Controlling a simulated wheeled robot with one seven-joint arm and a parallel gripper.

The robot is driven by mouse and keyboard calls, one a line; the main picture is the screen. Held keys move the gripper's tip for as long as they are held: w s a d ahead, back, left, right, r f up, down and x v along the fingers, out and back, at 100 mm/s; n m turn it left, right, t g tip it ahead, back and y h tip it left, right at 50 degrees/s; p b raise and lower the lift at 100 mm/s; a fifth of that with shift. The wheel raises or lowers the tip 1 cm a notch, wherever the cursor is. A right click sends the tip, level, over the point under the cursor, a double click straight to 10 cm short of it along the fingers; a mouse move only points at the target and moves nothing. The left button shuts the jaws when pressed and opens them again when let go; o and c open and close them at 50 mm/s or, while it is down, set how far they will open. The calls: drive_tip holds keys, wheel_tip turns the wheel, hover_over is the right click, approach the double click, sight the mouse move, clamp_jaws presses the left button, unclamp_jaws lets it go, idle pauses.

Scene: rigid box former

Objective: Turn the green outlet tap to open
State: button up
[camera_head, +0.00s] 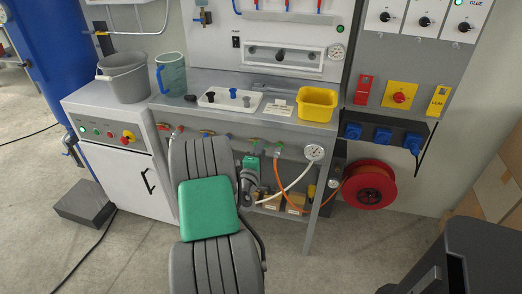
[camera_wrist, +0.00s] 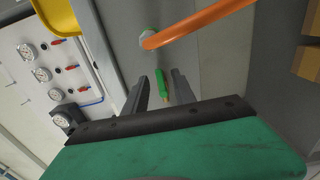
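The green outlet tap (camera_wrist: 161,84) shows in the wrist view as a narrow green lever between the two dark fingers of my gripper (camera_wrist: 161,79). The fingers stand apart, with a visible gap on each side of the lever, and grip nothing. In the head view a small green handle (camera_head: 253,140) sits on the front rail of the bench, just above my wrist. My arm hides part of that area, and the fingertips cannot be made out there. The tap's body is hard to see.
An orange hose (camera_wrist: 197,24) crosses close beyond the fingers. A yellow tub (camera_head: 318,103) and white tray (camera_head: 229,99) stand on the bench. A red hose reel (camera_head: 369,184) hangs at the right.

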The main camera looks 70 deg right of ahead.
drive_tip(key=s+a+b, duration=0.1)
drive_tip(key=a, duration=0.6)
drive_tip(key=shift+a, duration=0.25)
